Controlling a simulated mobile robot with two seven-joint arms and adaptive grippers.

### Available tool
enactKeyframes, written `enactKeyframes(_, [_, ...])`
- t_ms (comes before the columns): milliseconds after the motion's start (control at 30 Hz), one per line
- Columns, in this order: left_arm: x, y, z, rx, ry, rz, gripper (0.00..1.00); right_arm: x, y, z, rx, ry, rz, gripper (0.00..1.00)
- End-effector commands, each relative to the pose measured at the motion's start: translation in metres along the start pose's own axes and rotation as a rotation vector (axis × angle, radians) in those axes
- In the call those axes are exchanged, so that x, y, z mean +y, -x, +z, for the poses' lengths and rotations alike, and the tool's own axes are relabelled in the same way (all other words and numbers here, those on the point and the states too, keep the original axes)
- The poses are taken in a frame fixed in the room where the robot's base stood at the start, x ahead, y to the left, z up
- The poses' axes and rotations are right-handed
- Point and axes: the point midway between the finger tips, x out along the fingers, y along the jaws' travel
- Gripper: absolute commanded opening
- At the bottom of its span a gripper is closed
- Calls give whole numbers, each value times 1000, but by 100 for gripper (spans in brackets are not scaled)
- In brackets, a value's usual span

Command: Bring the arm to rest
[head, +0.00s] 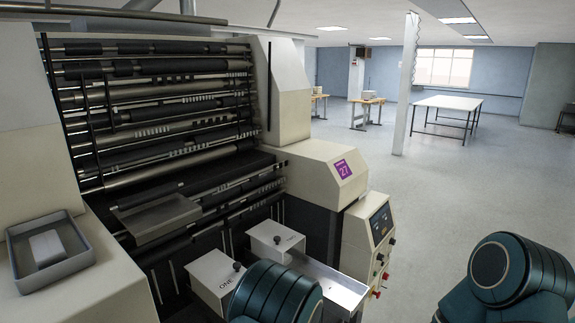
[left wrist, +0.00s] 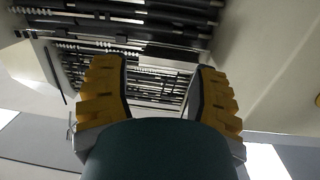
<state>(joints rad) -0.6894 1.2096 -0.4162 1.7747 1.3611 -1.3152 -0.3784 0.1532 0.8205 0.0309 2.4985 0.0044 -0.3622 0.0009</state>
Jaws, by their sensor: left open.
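My left gripper (left wrist: 160,78) shows in the left wrist view with its two yellow-padded fingers spread apart. Nothing is between the fingers. Beyond it are the dark rollers of the flow wrapper, and no contact with them shows. In the head view the flow wrapper (head: 293,92) fills the left half. A teal link of my own arm shows at the bottom middle, in front of the machine, and another at the bottom right. Neither gripper is visible in the head view.
A grey tray (head: 83,262) with a white block (head: 47,248) sits on the left ledge. White lidded boxes (head: 214,274) and a metal chute (head: 328,283) stand low at the machine's front, beside a control panel (head: 380,222). Open floor (head: 440,195) lies to the right, with tables far back.

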Motion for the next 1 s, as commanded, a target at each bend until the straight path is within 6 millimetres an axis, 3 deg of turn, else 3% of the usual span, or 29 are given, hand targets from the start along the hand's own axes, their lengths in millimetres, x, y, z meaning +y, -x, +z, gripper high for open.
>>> enactKeyframes(33, [-7, -10, 22, -51, -15, 26, 60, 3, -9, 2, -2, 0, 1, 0])
enactKeyframes(133, [-18, -19, 58, -163, -41, 100, 60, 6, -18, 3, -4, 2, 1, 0])
enactKeyframes(300, [-44, -19, 132, -418, -82, 247, 60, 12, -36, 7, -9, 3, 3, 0])
enactKeyframes(433, [-76, 7, 197, -695, -106, 389, 60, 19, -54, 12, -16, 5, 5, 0])
enactKeyframes(533, [-105, 46, 236, -923, -121, 508, 60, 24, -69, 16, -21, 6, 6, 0])
enactKeyframes(633, [-133, 89, 259, -1120, -138, 617, 60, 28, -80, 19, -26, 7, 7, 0])
enactKeyframes(800, [-170, 144, 272, -1338, -173, 748, 60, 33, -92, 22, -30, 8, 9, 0])
enactKeyframes(1000, [-184, 165, 271, -1410, -194, 798, 60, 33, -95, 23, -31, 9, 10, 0])
